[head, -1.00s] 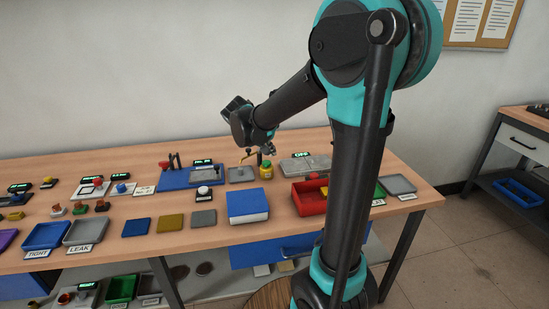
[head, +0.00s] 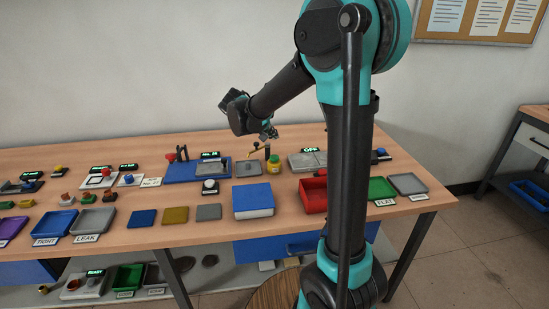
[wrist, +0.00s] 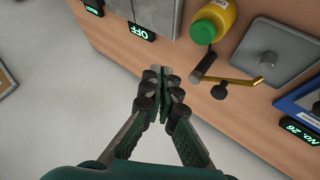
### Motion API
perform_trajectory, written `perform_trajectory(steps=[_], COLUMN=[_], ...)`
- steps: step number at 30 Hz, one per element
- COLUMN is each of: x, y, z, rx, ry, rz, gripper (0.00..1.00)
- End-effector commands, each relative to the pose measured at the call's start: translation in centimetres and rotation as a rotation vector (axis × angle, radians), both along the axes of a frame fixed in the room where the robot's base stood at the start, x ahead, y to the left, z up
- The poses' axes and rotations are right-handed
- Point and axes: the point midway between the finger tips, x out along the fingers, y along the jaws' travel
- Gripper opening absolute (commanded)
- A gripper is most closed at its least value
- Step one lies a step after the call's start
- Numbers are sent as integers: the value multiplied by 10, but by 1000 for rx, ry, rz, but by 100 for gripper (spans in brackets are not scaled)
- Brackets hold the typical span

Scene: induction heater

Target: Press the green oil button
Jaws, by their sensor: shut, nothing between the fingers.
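A yellow bottle with a green round top (wrist: 213,22) stands on the bench at the upper right of the wrist view. It also shows in the head view (head: 273,164), just below my gripper (head: 268,133). The green top is the only green button-like part near my gripper; I cannot read any oil label on it. In the wrist view my gripper (wrist: 164,78) is shut and empty, its fingertips together. The fingertips are apart from the bottle, to the left of and below it in that view.
A brass arm on a dark post (wrist: 232,81) stands close beside the bottle. A grey plate with a knob (wrist: 268,62) lies right of it. A grey block with an OFF display (wrist: 142,31) is on the other side. A red bin (head: 313,194) and blue box (head: 253,201) stand in front.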

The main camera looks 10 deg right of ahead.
Motion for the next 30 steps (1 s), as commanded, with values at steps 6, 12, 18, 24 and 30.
perform_trajectory(steps=[6, 12, 18, 24, 30], x=[0, 0, 0, 0, 0], y=[0, 0, 0, 0, 0], z=[-30, -51, -61, -63, -62], rx=[0, 0, 0, 0, 0], ry=[0, 0, 0, 0, 0], rz=[0, 0, 0, 0, 0], gripper=[0, 0, 0, 0, 0])
